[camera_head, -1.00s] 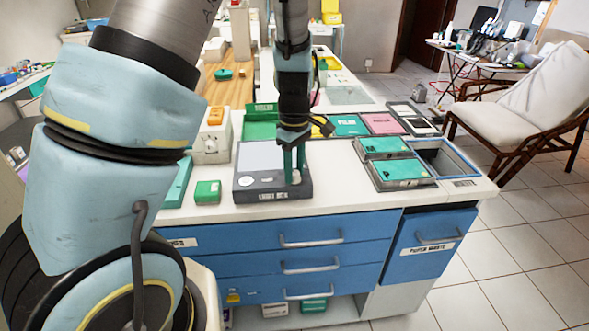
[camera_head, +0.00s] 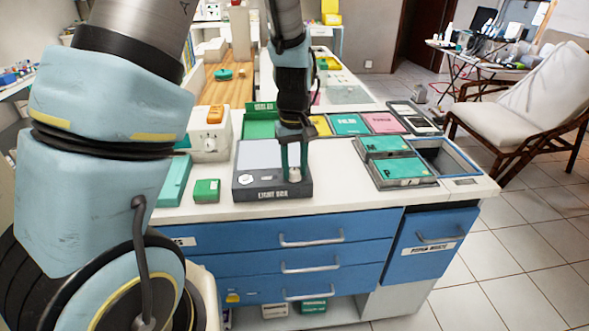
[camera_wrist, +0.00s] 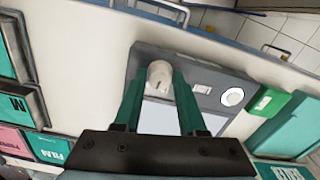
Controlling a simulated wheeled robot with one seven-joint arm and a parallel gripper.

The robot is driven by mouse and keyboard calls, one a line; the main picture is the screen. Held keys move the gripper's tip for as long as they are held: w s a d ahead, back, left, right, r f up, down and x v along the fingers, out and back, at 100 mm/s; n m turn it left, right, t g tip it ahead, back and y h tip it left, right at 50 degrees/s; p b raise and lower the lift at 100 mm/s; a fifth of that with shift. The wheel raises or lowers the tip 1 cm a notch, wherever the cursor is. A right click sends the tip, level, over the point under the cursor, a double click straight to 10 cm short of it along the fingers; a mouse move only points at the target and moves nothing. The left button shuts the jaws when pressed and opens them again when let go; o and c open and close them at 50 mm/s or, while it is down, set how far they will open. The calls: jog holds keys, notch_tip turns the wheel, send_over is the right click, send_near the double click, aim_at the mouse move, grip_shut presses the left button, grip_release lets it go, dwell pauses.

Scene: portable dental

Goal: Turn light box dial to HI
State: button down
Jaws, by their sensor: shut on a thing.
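The light box (camera_head: 247,189) is a dark grey unit with a pale screen, lying on the white counter near its front edge. My gripper (camera_head: 294,171) points down at the light box's right front corner. Its teal fingers are shut on the white dial (camera_wrist: 160,73), one finger on each side, as the wrist view shows. A dark pointer mark shows on the dial's face. A round white disc (camera_wrist: 232,97) and a small pale label (camera_wrist: 202,88) sit on the same panel. The dial's scale and the HI mark are too small or hidden to read.
A small green box (camera_head: 207,190) and a longer teal box (camera_head: 174,181) lie left of the light box. Teal trays (camera_head: 400,169) stand to the right. A white device with an orange top (camera_head: 209,133) stands behind left. Bare counter (camera_head: 337,176) lies right of the light box.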

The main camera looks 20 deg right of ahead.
aim_at(294, 171)
jog(key=m, duration=0.5)
jog(key=shift+b, duration=0.3)
dwell(0.4)
jog(key=shift+c, duration=2.4)
grip_release()
notch_tip(294, 171, up, 11)
jog(key=b, duration=0.2)
jog(key=shift+a+f, duration=0.1)
